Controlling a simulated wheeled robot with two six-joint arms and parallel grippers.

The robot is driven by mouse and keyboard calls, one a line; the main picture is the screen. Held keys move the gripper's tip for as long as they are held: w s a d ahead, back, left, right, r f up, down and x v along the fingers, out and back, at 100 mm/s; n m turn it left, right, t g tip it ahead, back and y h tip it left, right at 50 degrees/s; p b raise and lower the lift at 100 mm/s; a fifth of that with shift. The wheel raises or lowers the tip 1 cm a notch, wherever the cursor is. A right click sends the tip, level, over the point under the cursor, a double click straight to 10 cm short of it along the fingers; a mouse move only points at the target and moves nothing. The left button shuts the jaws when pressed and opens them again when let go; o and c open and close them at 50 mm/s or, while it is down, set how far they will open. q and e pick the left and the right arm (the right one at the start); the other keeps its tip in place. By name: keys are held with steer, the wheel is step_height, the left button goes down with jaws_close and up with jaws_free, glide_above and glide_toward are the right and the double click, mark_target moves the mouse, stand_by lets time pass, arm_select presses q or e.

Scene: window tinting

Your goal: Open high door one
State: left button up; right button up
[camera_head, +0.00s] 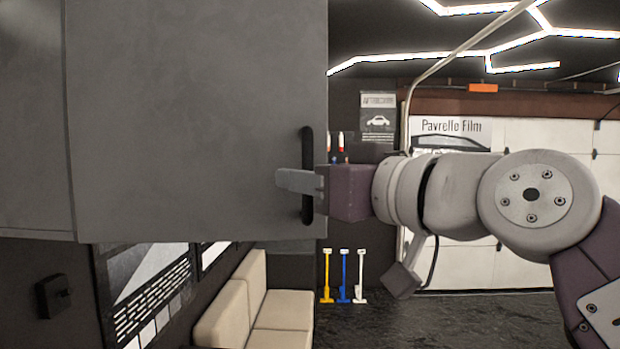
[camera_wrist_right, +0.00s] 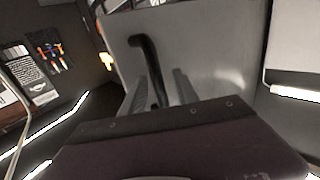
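The high door (camera_head: 190,110) is a large grey cabinet panel at the upper left of the head view. Its black vertical bar handle (camera_head: 307,150) is near the right edge. I cannot tell whether the door is fully closed. My right gripper (camera_head: 298,182) is at the lower part of this handle, reaching in from the right. In the right wrist view, the handle (camera_wrist_right: 147,62) runs down between the two separated fingers (camera_wrist_right: 161,92), closer to the left one. The fingers are open around it, with a gap visible on the right. My left gripper is out of view.
Another grey panel (camera_head: 32,130) adjoins the door on the left. Below are a beige seat (camera_head: 270,320) and a wall poster (camera_head: 150,285). Coloured tools (camera_head: 344,278) hang on the back wall. The dark floor (camera_head: 440,318) is clear at the lower right.

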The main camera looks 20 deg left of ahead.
steer(key=shift+s, duration=0.2)
steer(key=b+v, duration=0.3)
steer(key=v, duration=0.6)
steer(key=shift+b, duration=0.3)
steer(key=shift+w+a, duration=0.1)
